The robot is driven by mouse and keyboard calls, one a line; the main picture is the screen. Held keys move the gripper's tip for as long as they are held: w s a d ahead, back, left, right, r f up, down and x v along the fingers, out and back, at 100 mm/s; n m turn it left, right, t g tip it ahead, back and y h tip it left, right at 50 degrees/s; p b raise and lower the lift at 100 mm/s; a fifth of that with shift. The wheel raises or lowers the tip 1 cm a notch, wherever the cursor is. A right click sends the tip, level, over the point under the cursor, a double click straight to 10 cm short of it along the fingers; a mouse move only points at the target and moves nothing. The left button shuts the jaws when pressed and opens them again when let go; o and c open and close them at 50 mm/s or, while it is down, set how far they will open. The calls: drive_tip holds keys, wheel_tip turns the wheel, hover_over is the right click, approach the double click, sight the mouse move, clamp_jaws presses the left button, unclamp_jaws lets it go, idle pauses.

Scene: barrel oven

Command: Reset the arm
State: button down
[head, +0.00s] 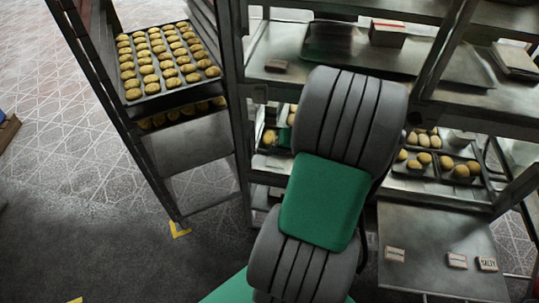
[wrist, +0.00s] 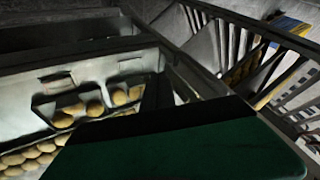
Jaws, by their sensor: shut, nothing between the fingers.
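My arm, with grey ribbed links and a green segment, rises through the middle of the head view in front of a metal shelf unit. It hides part of the shelves behind it. I cannot make out my gripper's fingers in either view. In the wrist view a broad green and black slab, which looks like part of my own body, fills the lower middle.
At left, a rack holds a tray of buns (head: 166,62). Labels (head: 457,261) lie on the lower metal surface. The floor (head: 75,215) at left is clear. The wrist view shows buns (wrist: 31,154) and slatted rails (wrist: 243,42).

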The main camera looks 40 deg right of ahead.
drive_tip(key=s+a+f+m+g, duration=0.1)
drive_tip(key=s+a+g, duration=0.2)
drive_tip(key=s, duration=0.5)
drive_tip(key=s+a+m+g, duration=0.2)
drive_tip(key=s+a+g, duration=0.15)
drive_tip(key=s, duration=0.45)
drive_tip(key=w+a+r+n+t, duration=0.1)
drive_tip(key=w+a+r+n, duration=0.2)
drive_tip(key=a, duration=0.3)
drive_tip(key=w+a+r+n+t, duration=0.1)
drive_tip(key=w+a+r+n, duration=0.3)
drive_tip(key=a, duration=0.3)
drive_tip(key=w+a+r+n+t+h, duration=0.1)
drive_tip(key=w+a+r+n, duration=0.2)
drive_tip(key=a+r, duration=0.2)
drive_tip(key=shift+w+a+r+n, duration=0.2)
drive_tip(key=shift+a+r+n, duration=0.15)
drive_tip(key=shift+a, duration=0.65)
